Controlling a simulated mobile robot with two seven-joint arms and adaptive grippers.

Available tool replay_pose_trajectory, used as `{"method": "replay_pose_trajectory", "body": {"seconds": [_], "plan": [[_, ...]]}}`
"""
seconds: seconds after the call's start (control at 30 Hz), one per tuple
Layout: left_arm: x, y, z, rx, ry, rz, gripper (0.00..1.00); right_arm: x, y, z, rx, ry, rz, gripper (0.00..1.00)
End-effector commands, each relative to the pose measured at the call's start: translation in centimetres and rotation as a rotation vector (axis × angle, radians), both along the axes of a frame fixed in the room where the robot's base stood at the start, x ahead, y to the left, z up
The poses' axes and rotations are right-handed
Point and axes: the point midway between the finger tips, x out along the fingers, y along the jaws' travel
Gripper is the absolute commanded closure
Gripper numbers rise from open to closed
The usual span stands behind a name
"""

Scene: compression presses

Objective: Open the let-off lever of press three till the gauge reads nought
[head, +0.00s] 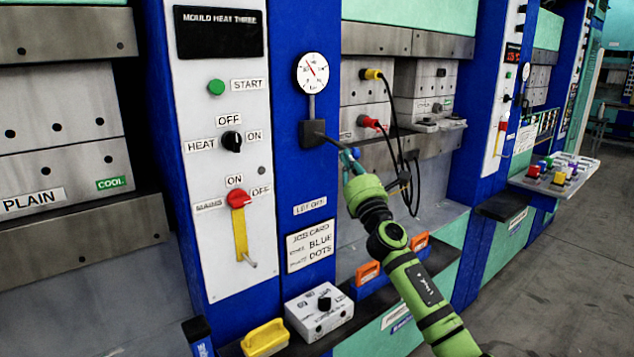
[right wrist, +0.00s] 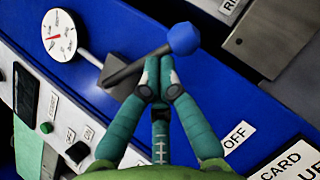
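The let-off lever (head: 330,140) of press three is a dark rod from a grey block (head: 311,134) on the blue column, slanting down to the right to a blue knob (right wrist: 184,38). The "LET OFF" label (head: 310,205) sits below. The round white gauge (head: 313,73) is above the block; its red needle points up and left, figures too small to read. My right gripper (head: 350,158) is at the lever's knob end. In the right wrist view its fingertips (right wrist: 158,62) are together against the rod's lower side, just short of the knob; contact is unclear. My left gripper is out of view.
A white panel (head: 221,140) left of the column carries a green start button, a heat knob and a red-and-yellow mains lever (head: 239,220). Black cables (head: 392,110) hang right of my gripper. A grey box (head: 320,312) and a yellow-handled item (head: 264,338) stand below.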

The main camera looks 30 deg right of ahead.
Motion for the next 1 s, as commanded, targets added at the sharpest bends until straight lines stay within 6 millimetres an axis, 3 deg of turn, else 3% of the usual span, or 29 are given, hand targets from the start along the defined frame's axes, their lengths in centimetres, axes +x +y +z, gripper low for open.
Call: {"method": "replay_pose_trajectory", "body": {"seconds": [0.8, 1.0], "plan": [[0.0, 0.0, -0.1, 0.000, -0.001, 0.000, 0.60, 0.1, -0.5, 0.6, 0.006, -0.001, 0.000, 1.00], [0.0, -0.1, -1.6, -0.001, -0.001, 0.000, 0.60, 0.0, -0.7, -0.9, 0.005, 0.000, 0.001, 1.00]]}}
